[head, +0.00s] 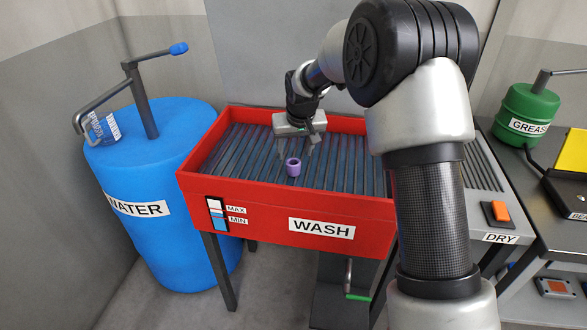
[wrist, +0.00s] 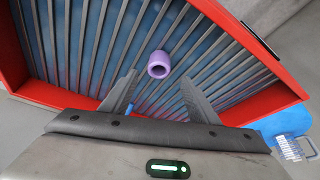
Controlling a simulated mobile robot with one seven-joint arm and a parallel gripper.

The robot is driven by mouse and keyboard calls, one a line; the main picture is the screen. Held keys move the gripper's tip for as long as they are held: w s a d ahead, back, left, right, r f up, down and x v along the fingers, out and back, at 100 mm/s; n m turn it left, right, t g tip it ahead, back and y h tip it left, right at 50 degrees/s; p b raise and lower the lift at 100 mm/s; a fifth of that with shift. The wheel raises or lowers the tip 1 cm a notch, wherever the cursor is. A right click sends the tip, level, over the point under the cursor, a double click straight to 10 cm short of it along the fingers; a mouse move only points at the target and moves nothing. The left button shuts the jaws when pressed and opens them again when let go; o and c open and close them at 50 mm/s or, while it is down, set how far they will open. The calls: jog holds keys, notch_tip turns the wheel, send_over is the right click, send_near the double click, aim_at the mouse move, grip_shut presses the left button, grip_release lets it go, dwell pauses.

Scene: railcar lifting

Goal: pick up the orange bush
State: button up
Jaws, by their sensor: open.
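A small purple ring-shaped bush (head: 293,168) is on the slatted rack of the red WASH basin (head: 265,208). I see no orange bush. My gripper (head: 296,150) is over the basin, open and empty, with its fingers pointing down close to the purple bush. In the wrist view the purple bush (wrist: 159,65) shows just beyond the gap between the two fingertips (wrist: 158,85), with its hole visible. It is not between the fingers, and I cannot tell how high they are above it.
A blue WATER barrel (head: 155,185) with a pump handle stands left of the basin. A grey DRY station (head: 487,175) with an orange switch is at the right. A green GREASE can (head: 528,112) and a yellow panel (head: 574,155) are farther right.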

aim_at(293, 162)
jog(key=x, duration=0.8)
jog(key=shift+w+d, duration=0.1)
jog(key=shift+w, duration=0.05)
jog(key=c, duration=1.3)
grip_shut()
jog(key=shift+r, duration=0.1)
